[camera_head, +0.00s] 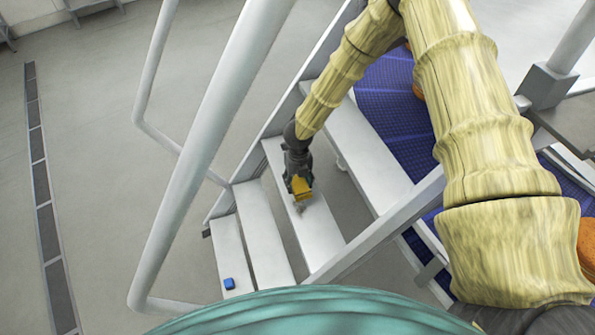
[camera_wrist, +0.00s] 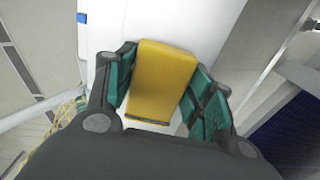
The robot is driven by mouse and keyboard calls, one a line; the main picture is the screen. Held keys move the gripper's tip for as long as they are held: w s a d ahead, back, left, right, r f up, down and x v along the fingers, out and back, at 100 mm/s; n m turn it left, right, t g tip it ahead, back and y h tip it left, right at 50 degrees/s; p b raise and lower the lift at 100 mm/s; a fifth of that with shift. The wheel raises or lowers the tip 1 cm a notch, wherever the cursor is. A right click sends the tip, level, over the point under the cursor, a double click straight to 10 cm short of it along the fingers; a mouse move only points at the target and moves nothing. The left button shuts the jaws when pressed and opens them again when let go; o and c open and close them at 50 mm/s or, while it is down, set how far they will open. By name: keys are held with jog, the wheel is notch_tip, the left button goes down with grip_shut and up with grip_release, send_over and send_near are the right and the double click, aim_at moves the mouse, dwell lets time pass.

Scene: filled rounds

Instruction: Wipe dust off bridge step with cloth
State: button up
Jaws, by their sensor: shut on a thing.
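My gripper (camera_head: 298,180) is shut on a yellow cloth (camera_head: 302,188), which looks like a folded block. In the wrist view the yellow cloth (camera_wrist: 163,80) sits between the two green-padded fingers of my gripper (camera_wrist: 165,85). The cloth is over a white bridge step (camera_head: 318,228), the third from the bottom; I cannot tell whether it touches the step. A small grey patch of dust (camera_head: 300,208) shows on this step just below the cloth. The step (camera_wrist: 170,20) also fills the background behind the cloth in the wrist view.
A small blue block (camera_head: 229,284) lies on the lowest step (camera_head: 229,250). White handrails (camera_head: 205,150) run along the left of the stairs, and a diagonal side rail (camera_head: 375,232) runs on the right. A blue patterned surface (camera_head: 395,105) lies beyond, with orange objects (camera_head: 587,240) near it.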

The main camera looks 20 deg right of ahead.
jog(key=shift+w+r+p, duration=0.2)
jog(key=shift+r+p, duration=0.2)
jog(key=shift+r, duration=0.4)
jog(key=shift+s+r+p, duration=0.15)
jog(key=shift+r+p, duration=0.4)
jog(key=shift+r, duration=0.6)
jog(key=shift+a+f, duration=0.1)
